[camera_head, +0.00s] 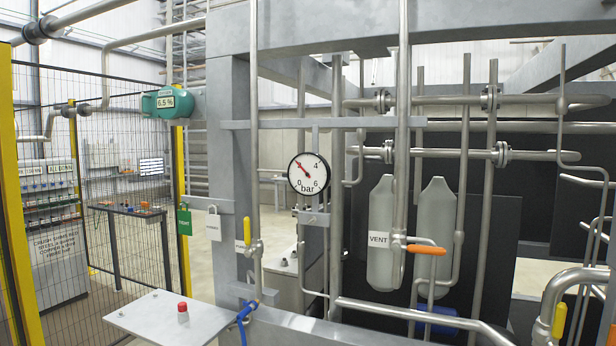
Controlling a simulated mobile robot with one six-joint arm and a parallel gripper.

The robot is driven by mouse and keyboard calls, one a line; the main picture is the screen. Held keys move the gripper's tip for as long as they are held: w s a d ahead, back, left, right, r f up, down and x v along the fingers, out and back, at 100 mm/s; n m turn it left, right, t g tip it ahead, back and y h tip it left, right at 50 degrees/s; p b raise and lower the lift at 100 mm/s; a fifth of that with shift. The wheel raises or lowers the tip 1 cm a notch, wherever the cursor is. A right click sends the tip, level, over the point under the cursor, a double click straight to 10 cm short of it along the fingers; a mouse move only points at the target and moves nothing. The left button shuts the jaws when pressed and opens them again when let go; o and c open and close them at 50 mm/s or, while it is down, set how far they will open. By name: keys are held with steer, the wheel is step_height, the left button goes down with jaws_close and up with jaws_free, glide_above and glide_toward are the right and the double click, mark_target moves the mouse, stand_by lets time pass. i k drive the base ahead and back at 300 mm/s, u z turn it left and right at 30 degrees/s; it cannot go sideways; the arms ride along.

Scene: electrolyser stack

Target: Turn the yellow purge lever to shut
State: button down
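The yellow purge lever (247,231) is in the head view, left of centre. It stands upright, in line with the thin vertical pipe (254,130) beside it. A white label (240,246) at its lower end is partly hidden; only its first letters show. My gripper is not in this view.
An orange lever (426,249) lies level by the VENT label (378,239). Another yellow handle (559,320) is at lower right. A pressure gauge (309,173) hangs right of the purge pipe. A shelf with a red button (183,312) juts out at lower left.

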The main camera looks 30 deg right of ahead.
mark_target(248, 253)
steer(key=u, duration=1.45)
steer(key=i, duration=0.4)
steer(key=z, duration=0.3)
